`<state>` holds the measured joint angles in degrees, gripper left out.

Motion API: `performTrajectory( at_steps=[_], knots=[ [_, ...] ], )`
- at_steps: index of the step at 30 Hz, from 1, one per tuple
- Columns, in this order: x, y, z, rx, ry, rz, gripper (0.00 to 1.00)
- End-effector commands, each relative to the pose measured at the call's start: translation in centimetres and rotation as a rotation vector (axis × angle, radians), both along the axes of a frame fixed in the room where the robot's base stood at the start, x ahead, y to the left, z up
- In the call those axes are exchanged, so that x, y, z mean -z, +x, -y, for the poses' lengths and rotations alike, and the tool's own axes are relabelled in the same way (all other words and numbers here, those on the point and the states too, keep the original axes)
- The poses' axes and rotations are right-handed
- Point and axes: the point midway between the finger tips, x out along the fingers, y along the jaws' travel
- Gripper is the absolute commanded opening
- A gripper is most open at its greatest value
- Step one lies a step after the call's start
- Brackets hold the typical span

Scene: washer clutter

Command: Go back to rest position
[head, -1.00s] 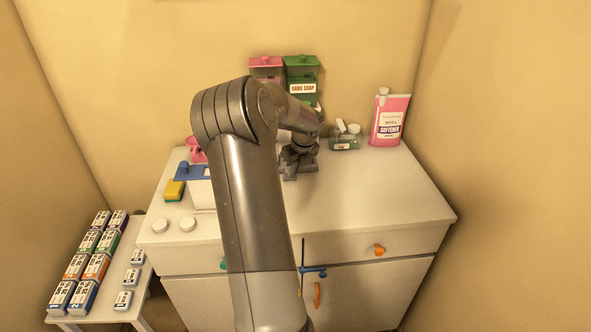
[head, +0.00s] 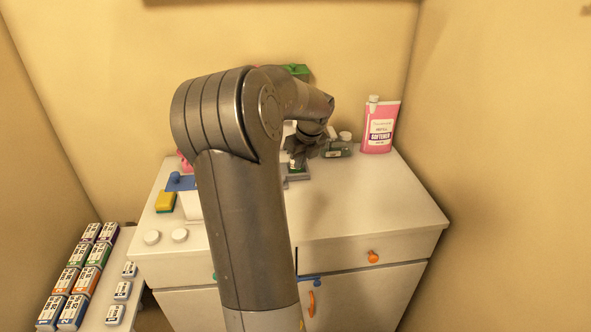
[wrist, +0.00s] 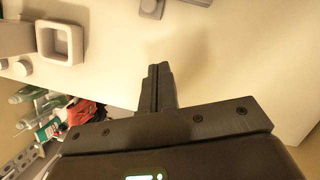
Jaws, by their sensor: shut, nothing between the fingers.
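My gripper (wrist: 158,85) is shut and empty in the wrist view, its fingers together above the white counter top. In the head view my gripper (head: 306,152) is small and partly hidden behind my own arm, above the back middle of the white counter (head: 370,205). My arm stands bent in the middle of the head view and covers much of the counter.
A pink softener can (head: 379,128) stands at the back right. A yellow sponge (head: 165,201) and two white discs (head: 180,235) are at the left. Small boxes (head: 85,268) stand on a low side table. The counter's right part is clear.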

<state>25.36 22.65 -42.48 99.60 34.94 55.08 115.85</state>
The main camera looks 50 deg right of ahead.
Motion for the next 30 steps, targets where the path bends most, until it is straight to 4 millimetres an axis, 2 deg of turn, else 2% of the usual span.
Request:
performTrajectory(
  at_steps=[10,14,17,22,26,30],
  knots=[
    [-0.6,-0.2,-0.1,-0.004,0.0,-0.001,0.0],
    [-1.1,0.5,-1.8,-0.086,-0.01,0.006,0.0],
    [-2.1,1.5,-4.9,-0.255,-0.035,0.018,0.0],
    [-4.4,3.2,-12.8,-0.683,-0.125,0.045,0.0],
    [-6.0,3.5,-19.0,-1.024,-0.22,0.065,0.0],
    [-7.4,3.0,-25.5,-1.392,-0.349,0.081,0.0]
  ],
)
